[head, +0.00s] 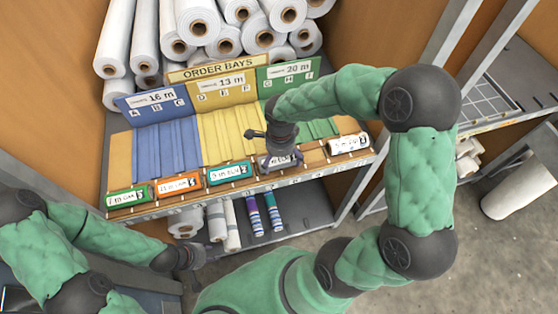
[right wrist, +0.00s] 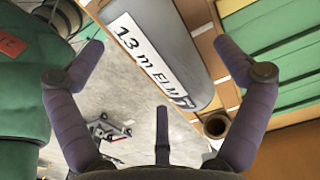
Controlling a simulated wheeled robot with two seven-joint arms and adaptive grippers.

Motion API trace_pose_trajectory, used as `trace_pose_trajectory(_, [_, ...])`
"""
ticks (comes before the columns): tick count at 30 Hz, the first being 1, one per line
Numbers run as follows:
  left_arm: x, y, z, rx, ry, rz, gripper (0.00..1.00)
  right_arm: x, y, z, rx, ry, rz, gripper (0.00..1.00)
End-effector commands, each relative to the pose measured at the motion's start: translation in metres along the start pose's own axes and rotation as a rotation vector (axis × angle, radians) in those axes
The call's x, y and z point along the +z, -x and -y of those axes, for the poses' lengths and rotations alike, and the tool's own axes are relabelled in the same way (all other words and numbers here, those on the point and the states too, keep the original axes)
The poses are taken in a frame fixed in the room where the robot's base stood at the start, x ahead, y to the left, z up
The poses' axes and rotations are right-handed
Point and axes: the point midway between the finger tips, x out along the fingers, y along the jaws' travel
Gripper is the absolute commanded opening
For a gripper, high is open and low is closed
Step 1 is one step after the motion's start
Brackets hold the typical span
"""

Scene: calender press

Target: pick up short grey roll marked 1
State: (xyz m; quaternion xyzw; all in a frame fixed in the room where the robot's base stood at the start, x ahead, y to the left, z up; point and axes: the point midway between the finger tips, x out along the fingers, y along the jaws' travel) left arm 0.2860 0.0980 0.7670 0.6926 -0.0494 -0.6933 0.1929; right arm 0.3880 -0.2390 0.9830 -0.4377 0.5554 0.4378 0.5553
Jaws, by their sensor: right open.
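The short grey roll (right wrist: 172,38) lies between the spread fingers of my right gripper (right wrist: 163,72) in the right wrist view, apart from them. Its white label reads "13 m ELM"; the mark at the label's end is too blurred to read. In the head view my right gripper (head: 281,150) is above the front rail of the shelf and hides most of this roll. The right gripper is open and empty. My left gripper (head: 190,262) is low at the left, in front of the shelf and away from the rolls; its fingers are too small to judge.
White rolls (head: 200,22) are stacked at the back.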

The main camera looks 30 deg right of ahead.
Motion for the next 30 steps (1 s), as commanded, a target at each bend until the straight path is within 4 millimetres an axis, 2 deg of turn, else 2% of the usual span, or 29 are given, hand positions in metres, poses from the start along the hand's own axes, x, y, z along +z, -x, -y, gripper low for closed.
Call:
trace_pose_trajectory(1, [0.000, -0.002, 0.001, 0.000, 0.000, 0.000, 0.40, 0.000, -0.008, -0.001, 0.003, 0.000, -0.001, 1.00])
trace_pose_trajectory(4, [0.000, -0.003, 0.001, 0.000, 0.000, 0.000, 0.40, 0.000, -0.017, -0.001, 0.002, -0.001, 0.001, 1.00])
trace_pose_trajectory(12, [0.000, -0.003, 0.001, 0.000, 0.000, 0.000, 0.40, 0.000, -0.019, 0.000, 0.000, 0.000, 0.001, 1.00])
trace_pose_trajectory(13, [0.000, -0.003, 0.001, 0.000, 0.000, 0.000, 0.40, 0.000, -0.019, 0.000, 0.000, 0.000, 0.001, 0.97])
trace_pose_trajectory(19, [0.000, -0.003, 0.001, 0.000, 0.000, 0.000, 0.40, 0.000, -0.019, -0.001, 0.000, 0.000, 0.001, 0.41])
trace_pose_trajectory(20, [0.000, -0.003, 0.001, 0.000, 0.000, 0.000, 0.40, 0.000, -0.019, -0.001, 0.000, 0.000, 0.001, 0.37])
trace_pose_trajectory(30, [0.000, -0.003, 0.001, 0.000, 0.000, 0.000, 0.40, 0.000, -0.018, -0.001, 0.001, 0.000, 0.001, 0.37])
